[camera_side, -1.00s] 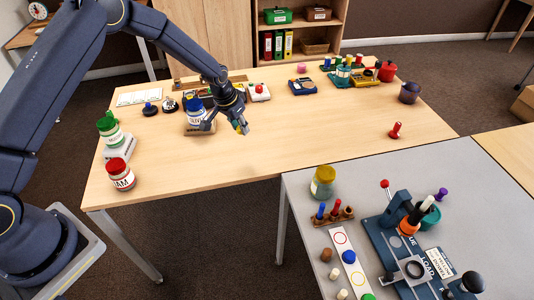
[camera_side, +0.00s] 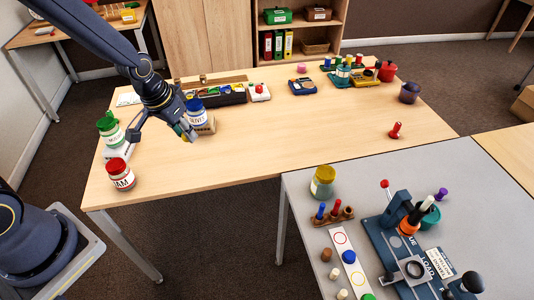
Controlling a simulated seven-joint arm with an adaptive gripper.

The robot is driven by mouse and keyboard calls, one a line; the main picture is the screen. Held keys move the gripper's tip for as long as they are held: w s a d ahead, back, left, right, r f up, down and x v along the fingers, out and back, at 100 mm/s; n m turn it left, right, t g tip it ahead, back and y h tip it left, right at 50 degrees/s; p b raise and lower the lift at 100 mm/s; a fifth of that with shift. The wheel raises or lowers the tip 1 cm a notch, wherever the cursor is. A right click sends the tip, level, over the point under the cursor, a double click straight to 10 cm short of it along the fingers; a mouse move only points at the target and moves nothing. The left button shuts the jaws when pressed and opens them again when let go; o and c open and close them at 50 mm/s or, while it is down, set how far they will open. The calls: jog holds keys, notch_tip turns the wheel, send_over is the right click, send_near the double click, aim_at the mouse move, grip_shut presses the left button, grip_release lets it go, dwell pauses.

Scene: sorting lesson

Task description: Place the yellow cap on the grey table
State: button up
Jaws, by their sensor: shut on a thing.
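My gripper (camera_side: 187,131) is over the left part of the wooden table, just in front of and left of the blue-lidded jar (camera_side: 196,106). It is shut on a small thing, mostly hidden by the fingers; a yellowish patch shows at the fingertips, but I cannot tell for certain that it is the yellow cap. The grey table (camera_side: 300,215) is at the lower right, well away from my gripper.
A green-lidded jar (camera_side: 110,130) and a red-lidded jam jar (camera_side: 121,175) stand left of my gripper. A dark tray (camera_side: 230,94) lies behind it. The grey table holds a blue fixture (camera_side: 395,250) and a peg rack (camera_side: 330,218). The wooden table's middle is clear.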

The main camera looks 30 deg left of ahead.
jog(key=shift+w+m, duration=0.15)
jog(key=shift+m, duration=0.55)
jog(key=shift+w+r+m+h, duration=0.1)
jog(key=shift+w+m+h, duration=0.1)
jog(key=shift+m+h, duration=0.25)
jog(key=d+f+m+g+h, duration=0.35)
jog(key=d+m, duration=0.95)
jog(key=d, duration=0.6)
jog(key=s+d+f+m+g+y, duration=0.1)
jog(key=s+d+f+m, duration=0.25)
jog(key=s+d, duration=0.4)
jog(key=s+d+f+m, duration=0.3)
jog(key=s+d+m, duration=0.1)
jog(key=s+d, duration=0.4)
send_over(336, 287)
jog(key=a, duration=0.1)
jog(key=f, duration=0.8)
jog(key=shift+s+a+f, duration=0.15)
jog(key=shift+a, duration=0.05)
jog(key=shift+w+d+f, duration=0.2)
jog(key=shift+f, duration=0.2)
jog(key=shift+w+d+f, duration=0.15)
jog(key=shift+f, duration=0.2)
jog(key=shift+c, duration=0.3)
jog(key=shift+f, duration=1.3)
